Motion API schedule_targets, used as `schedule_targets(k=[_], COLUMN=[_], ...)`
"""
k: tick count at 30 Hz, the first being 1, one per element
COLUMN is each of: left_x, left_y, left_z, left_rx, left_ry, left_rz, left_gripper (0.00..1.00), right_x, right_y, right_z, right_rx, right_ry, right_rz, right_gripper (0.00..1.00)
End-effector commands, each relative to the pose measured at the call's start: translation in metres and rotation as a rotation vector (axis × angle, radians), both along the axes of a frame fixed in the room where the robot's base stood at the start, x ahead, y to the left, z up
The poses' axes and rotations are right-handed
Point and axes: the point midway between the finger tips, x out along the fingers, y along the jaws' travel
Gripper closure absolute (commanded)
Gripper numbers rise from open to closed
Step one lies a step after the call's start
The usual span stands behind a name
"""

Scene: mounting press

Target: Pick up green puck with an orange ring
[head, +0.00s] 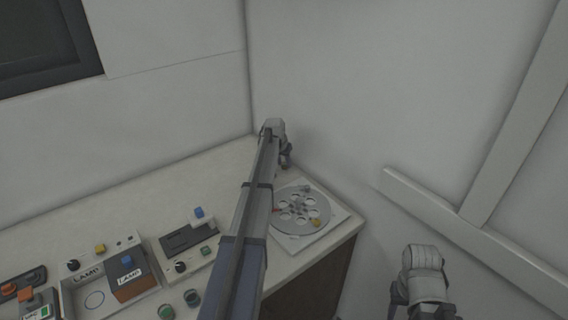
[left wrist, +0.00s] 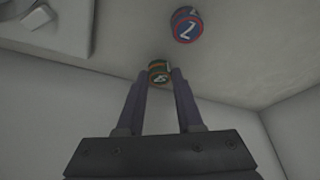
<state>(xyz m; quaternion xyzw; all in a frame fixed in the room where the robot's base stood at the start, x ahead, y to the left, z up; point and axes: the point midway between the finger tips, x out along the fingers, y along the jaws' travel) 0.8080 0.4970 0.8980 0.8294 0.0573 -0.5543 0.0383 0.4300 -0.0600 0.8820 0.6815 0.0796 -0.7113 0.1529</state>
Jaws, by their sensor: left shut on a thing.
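The green puck with an orange ring (left wrist: 159,72) is between the fingertips of my left gripper (left wrist: 160,76) in the left wrist view, and the fingers are shut on it. In the head view my left gripper (head: 285,157) is at the far back corner of the counter, beyond the round disc; the puck is hidden there behind my arm. A blue puck with a red band and a white 2 (left wrist: 186,26) stands close to the held puck, apart from it. Of my right arm only a part shows at the lower right; its fingers are not seen.
A grey disc with round holes (head: 287,226) sits on a white square base on the counter (head: 140,190). Walls close off the back corner.

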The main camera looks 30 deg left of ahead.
Motion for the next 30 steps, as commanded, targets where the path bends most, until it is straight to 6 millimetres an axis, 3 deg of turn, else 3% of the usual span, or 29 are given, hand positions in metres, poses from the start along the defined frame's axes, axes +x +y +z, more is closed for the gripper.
schedule_targets(k=[1, 15, 27, 28, 30], left_x=[0.000, 0.000, 0.000, 0.000, 0.000], left_y=[0.000, 0.000, 0.000, 0.000, 0.000], left_z=[0.011, 0.081, 0.087, 0.087, 0.087], left_rx=[0.000, 0.000, 0.000, 0.000, 0.000], left_ry=[0.000, 0.000, 0.000, 0.000, 0.000], left_rz=[0.000, 0.000, 0.000, 0.000, 0.000], left_gripper=[1.00, 1.00, 1.00, 0.66, 0.74], right_x=[0.000, 0.000, 0.000, 0.000, 0.000], right_y=[0.000, 0.000, 0.000, 0.000, 0.000], right_z=[0.011, 0.081, 0.087, 0.087, 0.087], right_rx=[0.000, 0.000, 0.000, 0.000, 0.000], right_ry=[0.000, 0.000, 0.000, 0.000, 0.000], right_rz=[0.000, 0.000, 0.000, 0.000, 0.000], right_gripper=[0.50, 0.50, 0.50, 0.50, 0.50])
